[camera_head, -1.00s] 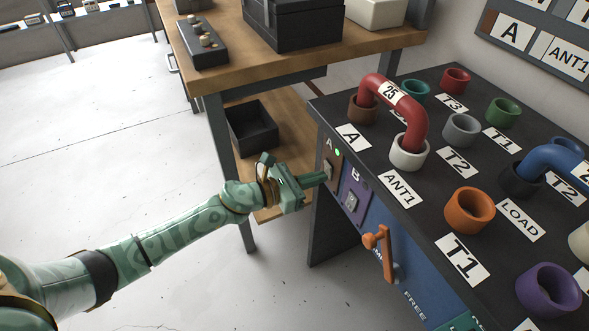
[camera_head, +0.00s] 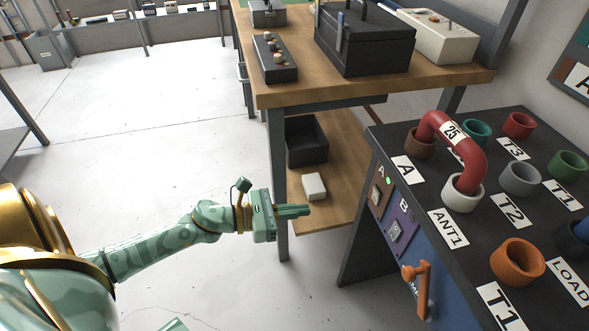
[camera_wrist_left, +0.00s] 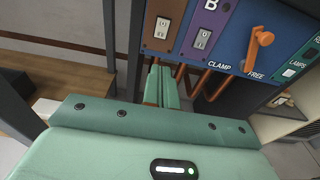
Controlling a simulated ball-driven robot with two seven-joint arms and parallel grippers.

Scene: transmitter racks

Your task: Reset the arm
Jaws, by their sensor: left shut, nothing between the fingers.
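My left arm comes in from the left in the head view. Its green gripper (camera_head: 294,211) is shut and empty, held in the air left of the transmitter rack (camera_head: 352,235) and before the bench's lower shelf. It touches nothing that I can see. In the left wrist view, the shut fingers (camera_wrist_left: 161,85) point toward the rack's front, below the brown A switch plate (camera_wrist_left: 162,27) and the purple B switch plate (camera_wrist_left: 207,33). In the head view a green light (camera_head: 388,181) is lit beside the A plate. My right gripper is not in view.
A red U-shaped link (camera_head: 466,150) marked 25 joins the brown and white sockets on the rack top. An orange handle (camera_head: 420,284) sticks out of the rack front. A wooden bench (camera_head: 290,95) stands behind, with a black bin (camera_head: 305,141) on its lower shelf. Open floor lies left.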

